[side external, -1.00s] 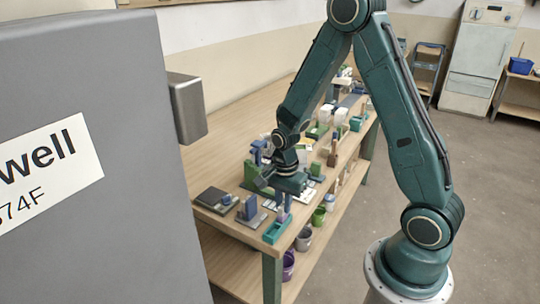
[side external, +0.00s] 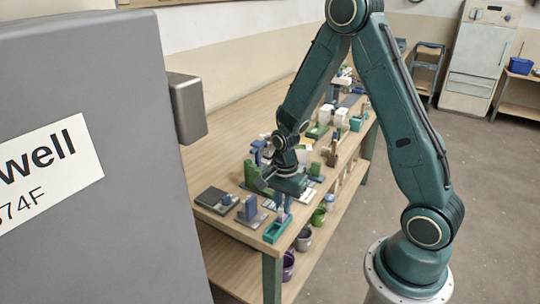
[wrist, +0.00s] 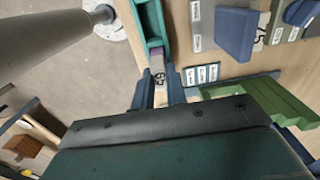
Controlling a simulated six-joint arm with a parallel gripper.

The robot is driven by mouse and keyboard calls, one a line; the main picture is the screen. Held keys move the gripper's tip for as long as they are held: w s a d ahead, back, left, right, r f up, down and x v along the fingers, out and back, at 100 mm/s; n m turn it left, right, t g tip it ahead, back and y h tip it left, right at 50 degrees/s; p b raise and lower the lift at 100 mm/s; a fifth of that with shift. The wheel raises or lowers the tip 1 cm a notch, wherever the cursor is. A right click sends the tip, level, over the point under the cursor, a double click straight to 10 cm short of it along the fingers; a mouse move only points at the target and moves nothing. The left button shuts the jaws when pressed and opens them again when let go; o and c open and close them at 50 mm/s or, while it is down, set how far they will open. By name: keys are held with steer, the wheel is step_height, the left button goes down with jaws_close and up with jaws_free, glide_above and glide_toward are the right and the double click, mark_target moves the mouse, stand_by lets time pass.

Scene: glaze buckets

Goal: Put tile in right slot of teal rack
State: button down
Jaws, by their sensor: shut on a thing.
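A small mauve-grey tile (wrist: 158,68) with dark characters on its face is held between the two fingers of my gripper (wrist: 160,90) in the wrist view. My gripper (side external: 284,204) is shut on it and points down over the near end of the bench in the side view. The teal rack (side external: 277,231) is on the bench just below my gripper. In the wrist view the rack (wrist: 140,22) shows at the top, with the tile at its near end. I cannot tell whether the tile touches the rack or sits within a slot.
A blue block (wrist: 237,34) on a grey base lies right of the rack in the wrist view. A green stand (wrist: 262,103) and white label cards (wrist: 201,74) are nearby. A dark flat device (side external: 215,200) is at the bench's left. Buckets (side external: 304,240) are below the bench's front edge.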

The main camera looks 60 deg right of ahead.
steer(key=shift+f, duration=0.2)
steer(key=c, duration=1.3)
jaws_free()
steer(key=shift+c, duration=0.2)
steer(key=shift+r, duration=0.1)
steer(key=shift+r, duration=3.4)
steer(key=shift+r, duration=0.15)
